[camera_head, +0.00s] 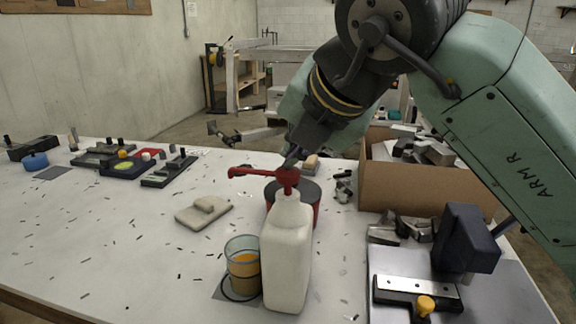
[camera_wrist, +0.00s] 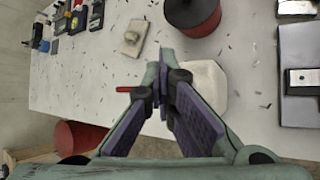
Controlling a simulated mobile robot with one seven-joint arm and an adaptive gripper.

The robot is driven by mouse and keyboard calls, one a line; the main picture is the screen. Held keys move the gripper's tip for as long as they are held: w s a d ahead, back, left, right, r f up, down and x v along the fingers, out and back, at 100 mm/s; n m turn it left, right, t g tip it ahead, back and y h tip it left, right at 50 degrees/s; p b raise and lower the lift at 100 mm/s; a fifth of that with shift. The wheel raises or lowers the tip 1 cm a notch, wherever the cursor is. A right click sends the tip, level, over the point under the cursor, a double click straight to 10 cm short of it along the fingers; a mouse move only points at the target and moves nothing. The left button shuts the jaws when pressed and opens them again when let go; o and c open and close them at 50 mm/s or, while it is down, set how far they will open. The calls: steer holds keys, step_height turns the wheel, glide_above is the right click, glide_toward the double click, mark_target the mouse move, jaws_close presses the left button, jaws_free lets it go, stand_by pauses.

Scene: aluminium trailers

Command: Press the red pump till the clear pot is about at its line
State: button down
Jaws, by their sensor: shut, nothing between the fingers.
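The white bottle (camera_head: 287,258) stands upright on the table with a red pump (camera_head: 287,178) on top, its spout pointing left. The clear pot (camera_head: 242,262) stands left of the bottle, below the spout, with orange liquid in roughly its lower two thirds. I cannot make out its line clearly. My gripper (camera_head: 291,160) is shut and empty, its tips at the top of the pump head; I cannot tell whether they touch. In the wrist view, my gripper (camera_wrist: 163,78) covers most of the pump; the spout tip (camera_wrist: 124,89) and bottle shoulder (camera_wrist: 207,85) show. The pot is hidden there.
A red tin with a dark lid (camera_head: 313,193) stands just behind the bottle. A beige block on a pad (camera_head: 204,209) lies left of it. A cardboard box (camera_head: 415,187) of metal parts and a clamp fixture (camera_head: 466,240) stand right. The front left table is mostly clear, with scattered shavings.

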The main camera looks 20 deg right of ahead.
steer(key=shift+f+b, duration=0.45)
steer(key=shift+f, duration=0.1)
stand_by(0.5)
steer(key=shift+r+p, duration=1)
steer(key=shift+r, duration=0.55)
step_height(320, 180, up, 5)
steer(key=p, duration=0.3)
